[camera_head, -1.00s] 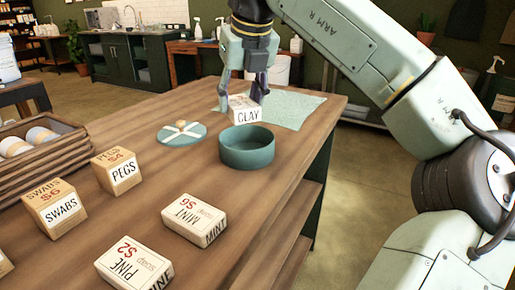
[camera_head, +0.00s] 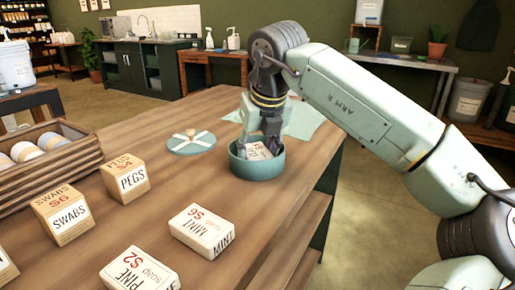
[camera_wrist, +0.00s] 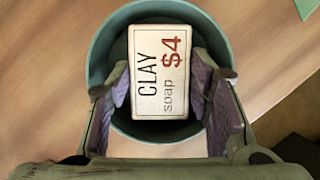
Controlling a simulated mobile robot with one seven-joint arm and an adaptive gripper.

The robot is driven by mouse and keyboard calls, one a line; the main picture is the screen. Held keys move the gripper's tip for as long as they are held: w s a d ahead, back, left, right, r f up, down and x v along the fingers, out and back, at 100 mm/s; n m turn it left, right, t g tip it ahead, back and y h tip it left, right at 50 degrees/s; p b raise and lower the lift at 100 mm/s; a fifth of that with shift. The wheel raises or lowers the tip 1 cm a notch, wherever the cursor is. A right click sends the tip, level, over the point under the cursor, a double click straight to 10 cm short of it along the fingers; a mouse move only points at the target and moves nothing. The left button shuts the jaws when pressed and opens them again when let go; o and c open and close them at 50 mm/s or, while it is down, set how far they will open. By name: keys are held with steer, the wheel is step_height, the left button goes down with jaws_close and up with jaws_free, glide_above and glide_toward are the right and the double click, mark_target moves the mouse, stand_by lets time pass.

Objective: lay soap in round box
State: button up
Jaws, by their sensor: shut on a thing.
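The clay soap (camera_wrist: 160,72) is a white box-shaped bar marked "CLAY soap $4". In the wrist view it lies between my gripper's two fingers, inside the rim of the round box. In the head view the soap (camera_head: 258,151) shows partly within the round box's opening. The round box (camera_head: 257,168) is green, open-topped and stands on the wooden table; its rim also shows in the wrist view (camera_wrist: 100,45). My gripper (camera_head: 262,140) reaches down into the box and is shut on the soap. Whether the soap touches the box floor is hidden.
The round green lid (camera_head: 191,142) with a pale cross band lies left of the box. Mint soap (camera_head: 202,231), pine soap (camera_head: 138,270), and pegs (camera_head: 125,178) and swabs (camera_head: 62,214) boxes stand nearer. A pale green cloth (camera_head: 303,122) lies behind the box.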

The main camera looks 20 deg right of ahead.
steer(key=shift+f, duration=0.1)
steer(key=o, duration=1.1)
steer(key=shift+r, duration=0.4)
steer(key=p+v, duration=0.6)
steer(key=v, duration=0.5)
steer(key=shift+s+r+p, duration=0.15)
steer(key=shift+r+p, duration=0.1)
steer(key=shift+p, duration=0.1)
